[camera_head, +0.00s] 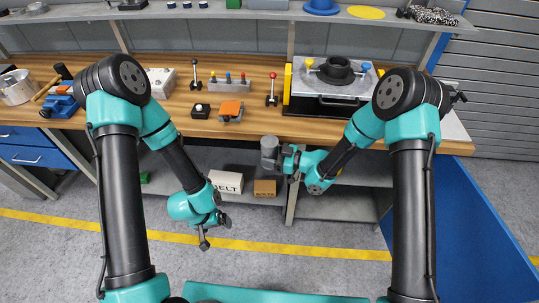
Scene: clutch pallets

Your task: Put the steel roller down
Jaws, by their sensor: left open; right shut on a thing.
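The steel roller (269,147) is a short grey cylinder. My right gripper (278,159) is shut on it and holds it at the front edge of the wooden workbench (150,118), in front of the lower shelf. Whether the roller touches the bench edge I cannot tell. My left gripper (204,241) is open and empty, low over the grey floor, apart from the bench. Its fingers are small in the view.
On the bench stand a clutch fixture (335,72), lever knobs (272,88), a block with coloured pegs (228,84), an orange-topped block (231,109) and a blue vise (62,103). Boxes (226,181) sit on the lower shelf. Bare wood lies along the bench front.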

